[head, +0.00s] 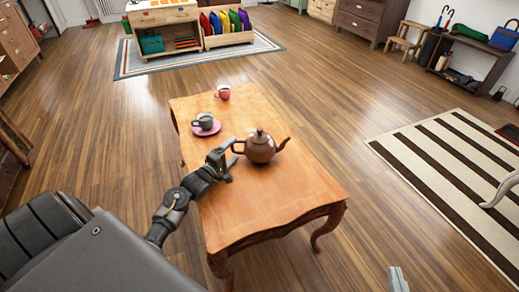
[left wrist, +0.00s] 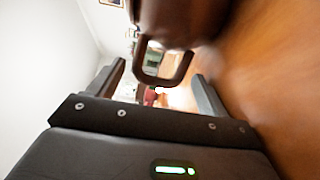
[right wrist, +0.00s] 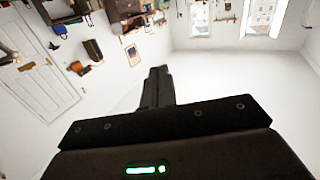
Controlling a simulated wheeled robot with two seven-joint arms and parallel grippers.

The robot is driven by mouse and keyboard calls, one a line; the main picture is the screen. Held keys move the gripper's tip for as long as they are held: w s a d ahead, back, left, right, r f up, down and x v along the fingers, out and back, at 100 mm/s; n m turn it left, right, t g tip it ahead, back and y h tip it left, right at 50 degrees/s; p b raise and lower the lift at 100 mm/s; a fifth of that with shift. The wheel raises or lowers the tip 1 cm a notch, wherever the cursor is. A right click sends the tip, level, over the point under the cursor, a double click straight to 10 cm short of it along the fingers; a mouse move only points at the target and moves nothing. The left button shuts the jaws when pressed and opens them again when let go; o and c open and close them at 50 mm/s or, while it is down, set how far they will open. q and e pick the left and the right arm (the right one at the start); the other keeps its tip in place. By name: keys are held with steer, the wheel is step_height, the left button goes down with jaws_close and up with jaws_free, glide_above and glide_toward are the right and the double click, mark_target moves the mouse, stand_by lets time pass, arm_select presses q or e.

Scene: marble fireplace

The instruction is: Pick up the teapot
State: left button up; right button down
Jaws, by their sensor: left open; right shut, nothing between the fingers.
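A brown teapot (head: 260,148) with a lid stands upright on the wooden table (head: 285,195). Its spout points right and its handle points left, toward my left gripper. My left gripper (head: 229,152) is open beside the handle. In the left wrist view, the teapot's handle (left wrist: 163,78) lies between the two spread fingers (left wrist: 160,88), with space on both sides of it. The teapot body (left wrist: 180,22) fills the top of that view. My right gripper (head: 398,280) shows only at the bottom edge of the head view. In the right wrist view its fingers (right wrist: 157,75) are together and empty.
A dark cup (head: 205,121) on a pink saucer (head: 184,125) and a pink cup (head: 223,92) stand further back on the table. The table's right and front parts are clear. A striped rug (head: 440,170) lies to the right.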

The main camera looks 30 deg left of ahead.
arm_select(q)
steer(key=w, duration=0.3)
steer(key=shift+w+f+b, duration=0.1)
steer(key=shift+w+b, duration=0.3)
steer(key=shift+w, duration=0.25)
arm_select(e)
steer(key=r+y, duration=0.1)
steer(key=a+r+t+y, duration=0.1)
steer(key=s+a+r+n+y, duration=0.1)
steer(key=r, duration=0.1)
steer(key=shift+s+t, duration=0.1)
steer(key=shift+t, duration=0.3)
arm_select(q)
steer(key=c, duration=1.5)
steer(key=shift+r, duration=0.2)
steer(key=shift+r, duration=0.15)
arm_select(e)
steer(key=shift+h, duration=0.3)
